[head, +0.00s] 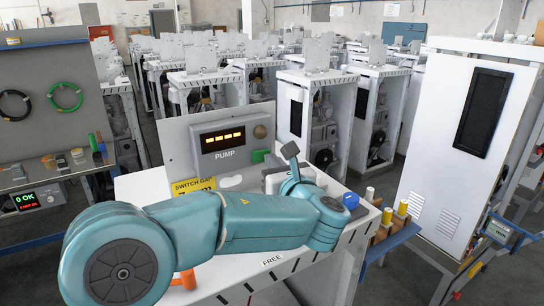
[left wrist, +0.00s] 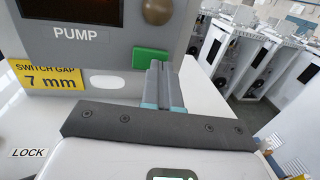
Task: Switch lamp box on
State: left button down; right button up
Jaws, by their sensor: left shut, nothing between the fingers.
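A grey box marked PUMP (head: 225,140) stands on the white worktable, with several lit orange bars on its dark display and a round brown knob at right. It also shows in the left wrist view (left wrist: 75,52). A green block (left wrist: 150,59) sits at its lower right edge and shows in the head view (head: 258,156). My left gripper (head: 290,160) is shut and empty. In the left wrist view its fingertips (left wrist: 160,68) are close beside the green block; whether they touch, I cannot tell. I cannot make out any thing labelled lamp box. My right gripper is not in view.
A yellow SWITCH GAP 7 mm label (left wrist: 45,76) is below the box. FREE (head: 271,260) and LOCK (left wrist: 29,153) labels mark the worktable. White cabinets (head: 465,150) stand behind.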

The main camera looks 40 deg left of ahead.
pick_arm(q)
jog(key=shift+w+a, duration=0.15)
jog(key=shift+a, duration=0.3)
jog(key=shift+w, duration=0.1)
jog(key=shift+w+a+r+n+g+y+p, duration=0.15)
jog(key=shift+n+g+p, duration=0.15)
jog(key=shift+g, duration=0.15)
jog(key=shift+w+a+r+n+g+y+p, duration=0.15)
jog(key=shift+n+g+p, duration=0.15)
jog(key=shift+g, duration=0.15)
jog(key=shift+s+d, duration=0.1)
jog(key=shift+s, duration=0.05)
jog(key=shift+f, duration=0.1)
